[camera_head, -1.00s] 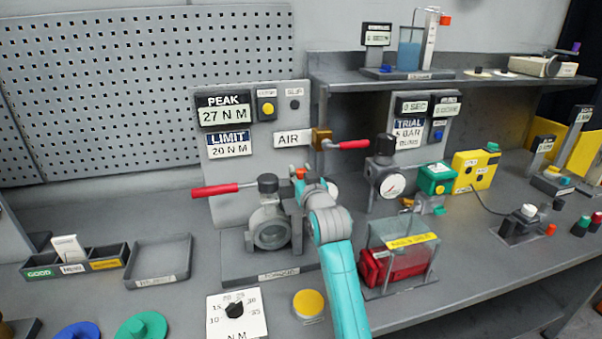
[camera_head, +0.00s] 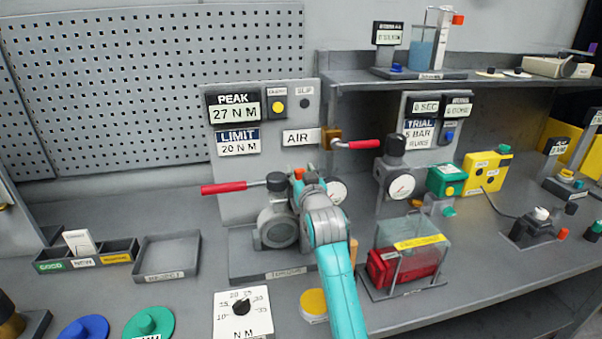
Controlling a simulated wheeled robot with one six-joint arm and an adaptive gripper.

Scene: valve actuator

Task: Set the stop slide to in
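I cannot pick out the stop slide for certain in the head view. A grey valve body (camera_head: 277,226) stands on the torque base (camera_head: 290,262), with a red-handled lever (camera_head: 224,188) pointing left. A small orange-red part (camera_head: 298,174) shows just above my arm's far end. My gripper (camera_head: 311,180) is at the right side of the valve, mostly hidden by my turquoise and grey arm. Its fingers cannot be made out, nor whether they touch anything.
The display panel (camera_head: 235,165) stands behind the valve. A red-handled air lever (camera_head: 358,145) and a gauge (camera_head: 401,187) are to the right. A clear-sided box (camera_head: 412,233) holds a red block. A dial plate (camera_head: 243,308) and yellow button (camera_head: 314,303) are in front.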

